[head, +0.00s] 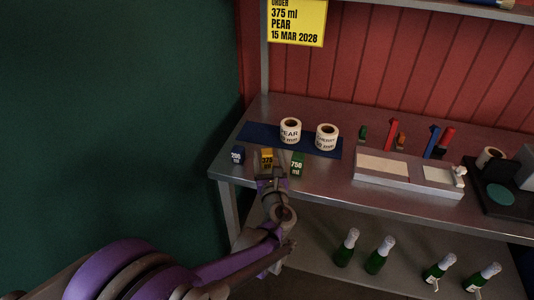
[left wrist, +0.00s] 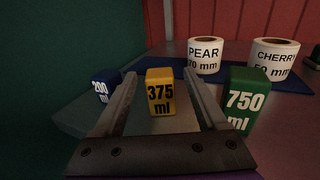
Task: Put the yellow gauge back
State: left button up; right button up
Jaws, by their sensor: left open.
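The yellow gauge (head: 267,156), marked 375 ml, stands upright near the front left of the metal bench. In the left wrist view the yellow gauge (left wrist: 161,93) stands between the two fingers. My left gripper (head: 267,171) is open, with a finger on each side of it; I cannot tell whether either finger touches it. The blue 200 ml gauge (head: 237,154) stands to its left and the green 750 ml gauge (head: 298,162) to its right. My right gripper is not in view.
A blue mat (head: 262,134) behind the gauges holds the PEAR roll (head: 290,131) and CHERRY roll (head: 326,137). A grey tray (head: 408,175) and a dark machine (head: 497,192) stand to the right. Several green bottles (head: 378,256) stand on the lower shelf.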

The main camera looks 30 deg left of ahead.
pick_arm(q)
jog(key=v, duration=1)
jog(key=s+a+f+n+g+h, duration=0.3)
jog(key=s+f+n+g, duration=0.35)
jog(key=s+n, duration=0.55)
jog(key=s+d+f+n+g+h, duration=0.1)
jog(key=s+d+f+n+h, duration=0.2)
jog(key=n, duration=0.5)
jog(key=s+d+f+n+g+h, duration=0.2)
jog(key=s+d+f+n+h, duration=0.1)
jog(key=s+d+n, duration=0.3)
jog(key=d+n+h, duration=0.1)
jog(key=n, duration=0.1)
jog(key=shift+d+n+h, duration=0.3)
jog(key=shift+d+n, duration=0.1)
